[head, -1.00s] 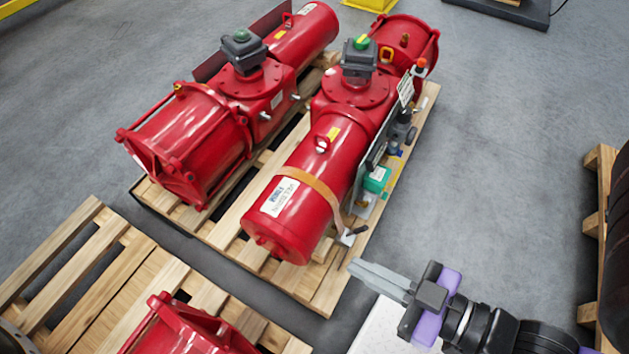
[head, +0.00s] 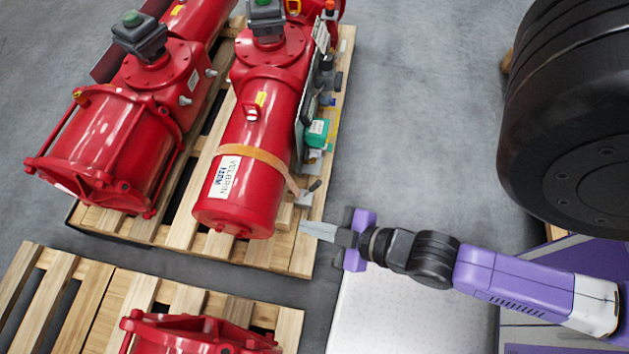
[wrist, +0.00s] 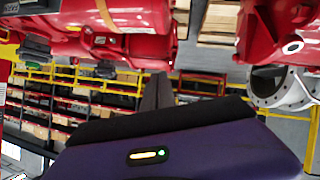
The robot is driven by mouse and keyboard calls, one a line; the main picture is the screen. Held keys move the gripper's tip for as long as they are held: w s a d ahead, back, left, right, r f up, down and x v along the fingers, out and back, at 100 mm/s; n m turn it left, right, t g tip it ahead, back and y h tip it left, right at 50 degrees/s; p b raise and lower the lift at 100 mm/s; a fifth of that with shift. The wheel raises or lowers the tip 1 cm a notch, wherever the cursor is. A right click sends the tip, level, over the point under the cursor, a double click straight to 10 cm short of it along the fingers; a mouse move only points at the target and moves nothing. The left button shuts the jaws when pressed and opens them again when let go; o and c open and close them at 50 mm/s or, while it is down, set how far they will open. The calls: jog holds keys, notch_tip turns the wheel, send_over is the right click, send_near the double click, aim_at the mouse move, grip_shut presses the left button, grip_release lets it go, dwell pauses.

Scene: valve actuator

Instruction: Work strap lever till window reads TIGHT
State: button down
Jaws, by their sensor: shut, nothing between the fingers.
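An orange strap (head: 255,158) runs around the near red cylinder (head: 235,195) on the wooden pallet. Its right end comes down to a small pale fitting with a dark lever (head: 315,186) low beside the cylinder. No window reading can be made out at this size. My gripper (head: 304,228) is shut and empty, its grey fingers pointing left, just in front of the lever and apart from it in the picture. In the wrist view the fingers (wrist: 158,88) are together, and the strap (wrist: 106,14) shows at the top.
A teal box (head: 317,133) and other fittings line the cylinder's right side. A second red actuator (head: 110,150) stands to the left. Another pallet (head: 85,310) is at the lower left. A large black round object (head: 565,120) stands at the right. Grey floor (head: 420,130) lies open between.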

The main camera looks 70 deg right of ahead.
jog(key=w+d+f+n+g+b, duration=0.2)
jog(key=w+d+f, duration=0.15)
jog(key=f, duration=0.55)
jog(key=w+d+f+n+g+b, duration=0.25)
jog(key=d+f, duration=0.25)
jog(key=f, duration=0.4)
jog(key=w+d+f+n+g+b, duration=0.2)
jog(key=d+f+n+g, duration=0.15)
jog(key=f, duration=0.65)
jog(key=d+f+n+g+y+b, duration=0.1)
jog(key=d, duration=0.4)
jog(key=d+f+n+g+y+b, duration=0.1)
jog(key=d+n+b, duration=0.1)
jog(key=d, duration=0.4)
jog(key=d+f+n+g+y+b, duration=0.1)
jog(key=d+f+n, duration=0.1)
jog(key=d, duration=0.4)
jog(key=shift+s+d+g+b, duration=0.2)
jog(key=shift+s+g+b, duration=0.1)
jog(key=shift+s, duration=0.1)
jog(key=shift+s+d+r+n, duration=0.15)
jog(key=shift+s+d+n, duration=0.05)
jog(key=shift+d+n, duration=0.2)
